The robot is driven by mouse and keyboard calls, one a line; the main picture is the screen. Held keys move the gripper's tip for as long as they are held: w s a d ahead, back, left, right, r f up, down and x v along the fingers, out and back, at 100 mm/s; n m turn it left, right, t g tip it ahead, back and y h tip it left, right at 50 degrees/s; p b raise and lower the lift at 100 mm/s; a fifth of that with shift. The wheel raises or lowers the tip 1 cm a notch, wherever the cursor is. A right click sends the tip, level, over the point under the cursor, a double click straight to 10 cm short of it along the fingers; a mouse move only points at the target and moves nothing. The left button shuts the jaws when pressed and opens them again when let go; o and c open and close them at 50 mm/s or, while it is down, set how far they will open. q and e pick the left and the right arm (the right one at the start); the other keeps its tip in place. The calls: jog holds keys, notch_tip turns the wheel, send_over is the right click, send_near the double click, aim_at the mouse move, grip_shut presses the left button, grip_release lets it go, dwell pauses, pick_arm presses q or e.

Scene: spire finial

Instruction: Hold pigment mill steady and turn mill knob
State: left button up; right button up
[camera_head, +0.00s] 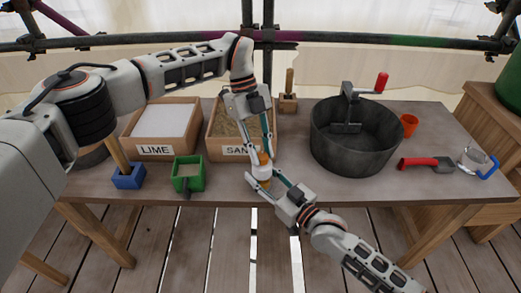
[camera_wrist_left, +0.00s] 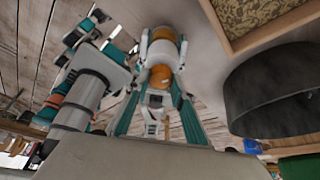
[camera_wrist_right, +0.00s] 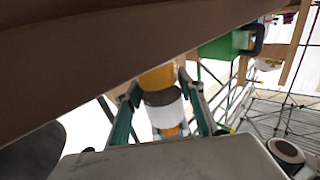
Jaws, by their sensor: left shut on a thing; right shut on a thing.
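The pigment mill is a small upright piece with a white body (camera_head: 262,172) and an orange mill knob (camera_head: 264,158) on top, at the table's front edge. In the left wrist view the orange knob (camera_wrist_left: 160,76) sits between the fingers of my left gripper (camera_wrist_left: 158,82), which is shut on it from above. My right gripper (camera_head: 262,181) comes in from the front right and is shut around the mill's body. In the right wrist view the white body (camera_wrist_right: 165,114) and a dark band show between its fingers (camera_wrist_right: 163,102). The fingers partly hide the mill.
Behind stand the LIME box (camera_head: 155,150) and the sand box (camera_head: 226,151). A blue holder (camera_head: 128,181) and a green box (camera_head: 189,180) are left. A dark pot (camera_head: 355,155), orange cup (camera_head: 409,125), red-handled scoop (camera_head: 425,163) and blue-handled jug (camera_head: 474,160) are right.

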dwell(0.3)
pick_arm(q)
jog(key=o, duration=1.1)
jog(key=v, duration=1.2)
pick_arm(e)
jog(key=o, duration=1.3)
